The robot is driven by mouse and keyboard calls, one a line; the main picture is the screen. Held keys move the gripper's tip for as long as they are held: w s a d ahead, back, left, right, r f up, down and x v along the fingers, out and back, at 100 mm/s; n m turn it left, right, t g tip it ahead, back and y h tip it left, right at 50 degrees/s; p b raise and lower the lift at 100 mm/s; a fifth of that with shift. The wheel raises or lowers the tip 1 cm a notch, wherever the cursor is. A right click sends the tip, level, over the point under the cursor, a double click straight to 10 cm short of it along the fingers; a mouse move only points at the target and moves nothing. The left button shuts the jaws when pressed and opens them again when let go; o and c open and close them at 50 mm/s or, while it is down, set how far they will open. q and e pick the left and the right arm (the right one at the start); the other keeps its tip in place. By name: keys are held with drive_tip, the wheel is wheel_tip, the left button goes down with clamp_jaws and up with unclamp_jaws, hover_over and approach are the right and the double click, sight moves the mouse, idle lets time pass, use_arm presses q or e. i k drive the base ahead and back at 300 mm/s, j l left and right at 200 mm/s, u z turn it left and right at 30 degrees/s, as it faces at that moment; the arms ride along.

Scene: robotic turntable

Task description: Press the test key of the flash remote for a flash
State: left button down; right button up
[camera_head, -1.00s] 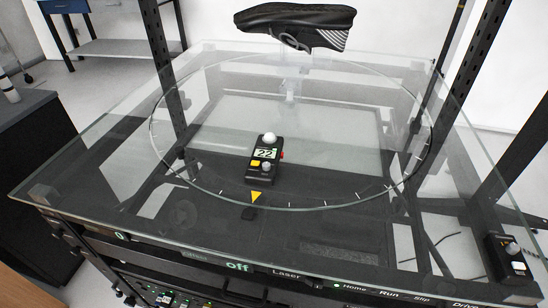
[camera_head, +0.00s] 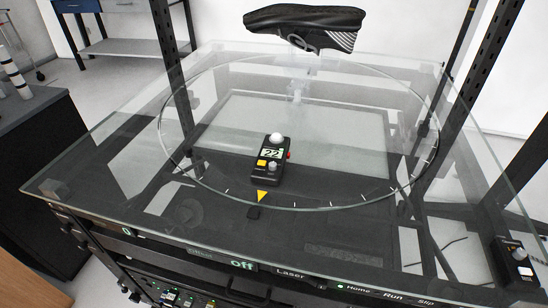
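The flash remote is most likely the small black handheld box (camera_head: 268,171) lying on the glass turntable top, near the front of the ring and just behind a yellow triangle marker. It has a white dome at its far end, a lit display reading about 22, a yellow key (camera_head: 262,162), a grey knob (camera_head: 273,167) and a red part on its right side. Labels on its keys are too small to read. A second small black box (camera_head: 519,261) with a knob and a white patch is at the right front corner. Neither of my grippers shows.
A black shoe (camera_head: 305,27) stands on a clear support above the back of the glass top (camera_head: 110,165). Dark upright posts (camera_head: 167,60) rise around the table. A front panel (camera_head: 240,266) carries labels such as off, Laser and Home. A dark cabinet (camera_head: 40,150) is at left.

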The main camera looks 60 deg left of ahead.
sight(523, 272)
drive_tip(key=i+l+u, duration=0.1)
drive_tip(key=l, duration=0.25)
drive_tip(key=i+l+u, duration=0.1)
drive_tip(key=l, duration=0.25)
drive_tip(key=i+l+u, duration=0.1)
drive_tip(key=i+l, duration=0.15)
drive_tip(key=l, duration=0.1)
